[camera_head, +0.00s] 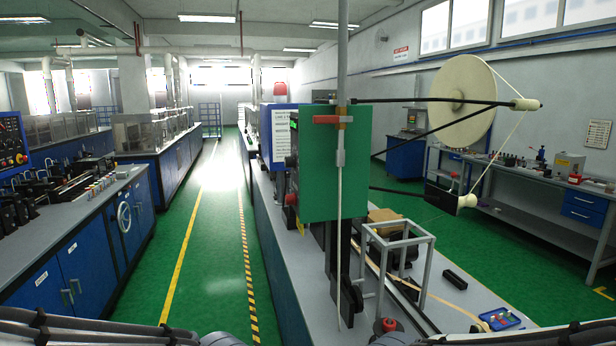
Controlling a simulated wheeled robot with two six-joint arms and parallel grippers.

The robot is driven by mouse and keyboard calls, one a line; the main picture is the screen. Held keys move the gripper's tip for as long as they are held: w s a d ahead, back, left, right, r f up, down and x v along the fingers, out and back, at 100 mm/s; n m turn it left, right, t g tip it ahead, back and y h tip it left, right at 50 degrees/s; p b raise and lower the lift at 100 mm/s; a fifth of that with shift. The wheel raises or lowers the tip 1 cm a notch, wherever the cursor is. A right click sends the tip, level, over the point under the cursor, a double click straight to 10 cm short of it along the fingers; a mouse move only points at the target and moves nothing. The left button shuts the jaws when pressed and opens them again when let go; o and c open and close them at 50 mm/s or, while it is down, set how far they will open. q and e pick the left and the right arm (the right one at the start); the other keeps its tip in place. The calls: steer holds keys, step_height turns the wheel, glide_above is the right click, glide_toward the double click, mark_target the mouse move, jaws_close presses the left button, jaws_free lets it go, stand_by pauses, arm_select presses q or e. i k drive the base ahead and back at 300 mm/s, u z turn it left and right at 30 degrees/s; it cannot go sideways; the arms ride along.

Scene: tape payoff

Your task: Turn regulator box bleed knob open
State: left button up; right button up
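A green box-like panel (315,165) stands upright on the bench at the centre, beside a vertical grey pipe. A red lever-like handle (327,119) sits on that pipe in front of the panel. A small red knob on a dark round base (388,325) is low on the bench near the front edge. I cannot tell which of these parts, if any, is the regulator box bleed knob, or how far it is turned. Only parts of my arms show at the bottom left and bottom right corners. Neither gripper is in view.
A cream reel (464,103) hangs on black arms right of the panel. A grey open frame (396,255) and a blue tray of small parts (500,319) stand on the centre bench. A green aisle (205,285) runs left of it; blue cabinets (80,285) line the left.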

mark_target(290, 199)
steer(key=z, duration=0.2)
steer(key=k, duration=0.4)
steer(key=u, duration=1.15)
steer(key=i, duration=0.7)
